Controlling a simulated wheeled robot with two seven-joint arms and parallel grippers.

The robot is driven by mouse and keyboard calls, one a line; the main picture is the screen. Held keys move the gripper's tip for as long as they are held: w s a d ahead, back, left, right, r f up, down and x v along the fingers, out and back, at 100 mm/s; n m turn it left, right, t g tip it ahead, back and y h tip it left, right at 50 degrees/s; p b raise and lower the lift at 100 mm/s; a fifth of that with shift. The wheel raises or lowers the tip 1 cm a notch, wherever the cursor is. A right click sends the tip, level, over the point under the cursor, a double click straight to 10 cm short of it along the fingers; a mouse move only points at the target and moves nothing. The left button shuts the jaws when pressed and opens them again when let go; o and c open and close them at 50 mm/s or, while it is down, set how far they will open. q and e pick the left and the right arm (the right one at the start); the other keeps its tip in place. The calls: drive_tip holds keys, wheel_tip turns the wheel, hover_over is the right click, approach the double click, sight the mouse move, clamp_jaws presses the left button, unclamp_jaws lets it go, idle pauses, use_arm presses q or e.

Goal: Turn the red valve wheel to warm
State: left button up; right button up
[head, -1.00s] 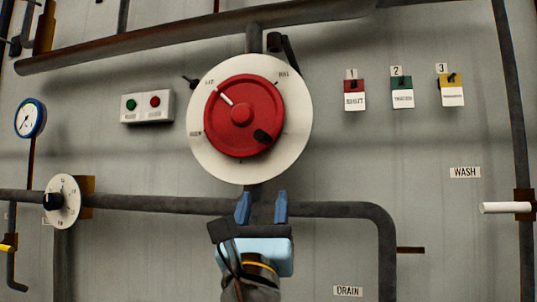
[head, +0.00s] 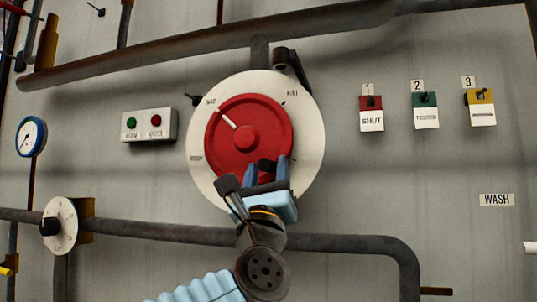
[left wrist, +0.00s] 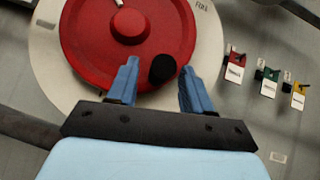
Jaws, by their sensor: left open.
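The red valve wheel (head: 222,150) sits on a round white dial plate (head: 309,135) with small labels around its rim. A white pointer mark on the wheel points to the upper left, near a label there. A black knob (head: 266,165) stands out from the wheel's lower right. My left gripper (head: 268,173) is open at the wheel's lower right, with its blue fingers either side of the knob in the head view. In the left wrist view the knob (left wrist: 162,69) shows between the fingertips, closer to the right one. Contact cannot be told. My right gripper is out of view.
A box with green and red buttons (head: 149,125) is left of the dial. Three tagged switches (head: 426,110) are on the right. A thick pipe (head: 215,42) crosses above, and another pipe (head: 330,242) runs below. A small white dial (head: 66,226) and a gauge (head: 31,137) are at left.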

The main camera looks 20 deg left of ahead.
use_arm(q)
drive_tip(key=shift+x, duration=0.85)
clamp_jaws()
